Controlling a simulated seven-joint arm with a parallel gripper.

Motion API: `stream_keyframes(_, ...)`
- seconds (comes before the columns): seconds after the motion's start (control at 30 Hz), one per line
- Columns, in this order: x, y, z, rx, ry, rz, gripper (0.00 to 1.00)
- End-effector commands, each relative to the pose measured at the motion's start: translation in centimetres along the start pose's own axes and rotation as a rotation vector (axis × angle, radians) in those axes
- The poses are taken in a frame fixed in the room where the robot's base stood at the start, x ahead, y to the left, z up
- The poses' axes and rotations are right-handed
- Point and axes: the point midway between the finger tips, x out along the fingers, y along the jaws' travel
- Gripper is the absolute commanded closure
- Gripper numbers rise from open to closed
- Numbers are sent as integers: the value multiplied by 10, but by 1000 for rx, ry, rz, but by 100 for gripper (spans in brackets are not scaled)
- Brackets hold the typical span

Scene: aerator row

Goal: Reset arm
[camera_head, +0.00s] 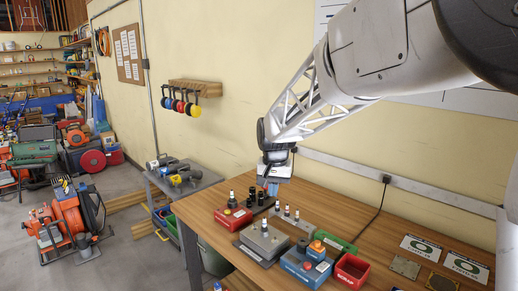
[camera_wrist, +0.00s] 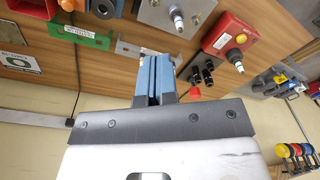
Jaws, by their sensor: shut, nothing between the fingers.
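My gripper (camera_head: 267,190) hangs over the back of the wooden table, near the wall, at the end of my arm, which reaches in from the upper right. In the wrist view its two blue fingers (camera_wrist: 155,62) are together with nothing between them. Below and around it are a red box (camera_head: 232,216) with an upright plug-like part, a grey box (camera_head: 262,244) with a similar part, and several small black pieces (camera_head: 256,198). In the wrist view the red box (camera_wrist: 236,34) and black pieces (camera_wrist: 203,74) show right of the fingers, apart from them.
A blue box (camera_head: 303,270) with an orange button, a red scrap bin (camera_head: 351,272) and a green tray (camera_head: 333,243) stand toward the front. Flat plates lie at the right. A grey cart (camera_head: 184,180) stands left of the table.

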Motion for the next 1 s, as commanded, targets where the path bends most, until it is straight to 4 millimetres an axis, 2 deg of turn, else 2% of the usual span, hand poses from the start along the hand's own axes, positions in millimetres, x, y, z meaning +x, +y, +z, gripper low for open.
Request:
stream_keyframes(0.13,-19,29,32,-13,18,-4,100)
stream_keyframes(0.43,-42,79,99,-46,49,-8,100)
stream_keyframes(0.7,-52,119,162,-75,77,-8,100)
stream_keyframes(1.0,-51,158,235,-106,107,-5,100)
